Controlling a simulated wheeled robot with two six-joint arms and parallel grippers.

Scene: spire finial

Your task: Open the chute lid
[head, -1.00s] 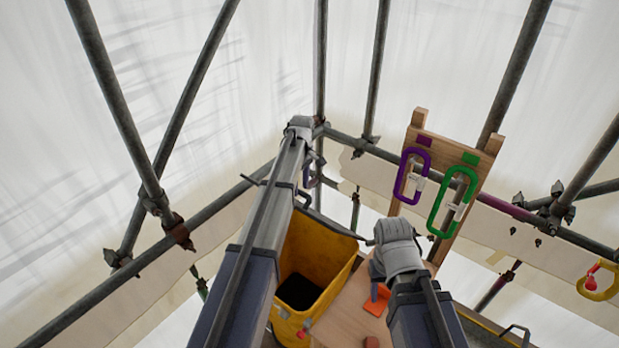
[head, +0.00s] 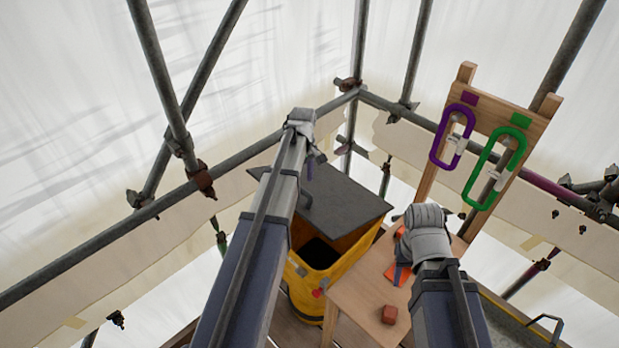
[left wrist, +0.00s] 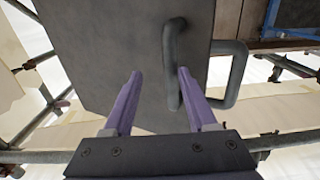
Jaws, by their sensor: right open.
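The yellow chute (head: 358,257) stands in the middle of the head view, its dark mouth showing under the raised front of the lid. The dark grey chute lid (head: 345,200) is tilted, its broad face showing; it also fills the upper part of the left wrist view (left wrist: 110,50). A bent grey handle (left wrist: 238,75) stands out from it. My left gripper (head: 314,158) is over the lid; its purple fingers (left wrist: 158,102) are apart, with a handle bar close to the right finger. I cannot tell if they touch. My right gripper (head: 402,262) is open over the wooden table.
The wooden table (head: 365,290) holds a red-brown block (head: 389,314) and an orange piece (head: 394,273). A wooden rack (head: 497,115) carries a purple carabiner (head: 437,150) and a green carabiner (head: 470,185). Scaffold tubes (head: 165,85) surround the corner.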

